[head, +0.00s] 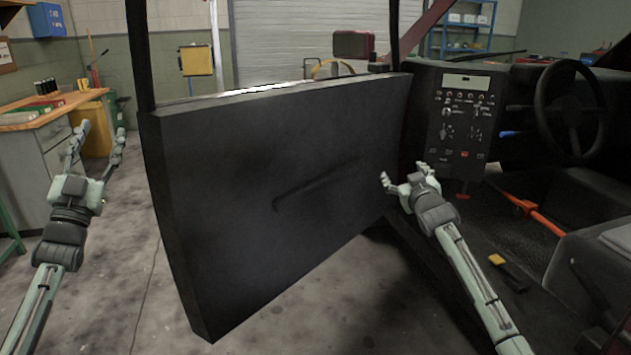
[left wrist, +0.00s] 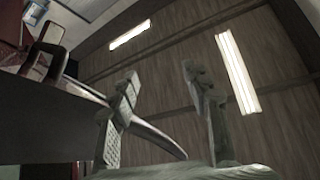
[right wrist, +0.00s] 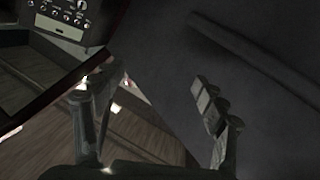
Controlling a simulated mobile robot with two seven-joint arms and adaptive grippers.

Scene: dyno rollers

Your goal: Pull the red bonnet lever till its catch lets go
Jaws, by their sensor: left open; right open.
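A small red lever (head: 462,196) hangs under the bottom edge of the dashboard's control panel in the head view. I take it as the bonnet lever; its shape is too small to read closely. My right gripper (head: 405,174) is open and empty, left of the lever and apart from it, in front of the open door's right end. In the right wrist view the right gripper (right wrist: 158,78) has nothing between its fingers; the lever cannot be made out surely there. My left gripper (head: 100,132) is open and empty at the far left; it also shows in the left wrist view (left wrist: 160,75).
The open black car door (head: 270,190) stands between my two arms. The control panel (head: 461,120) and steering wheel (head: 570,110) are at the right. An orange-red handle (head: 540,217) and a yellow-black object (head: 508,270) are by the car floor. A workbench (head: 45,150) stands far left.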

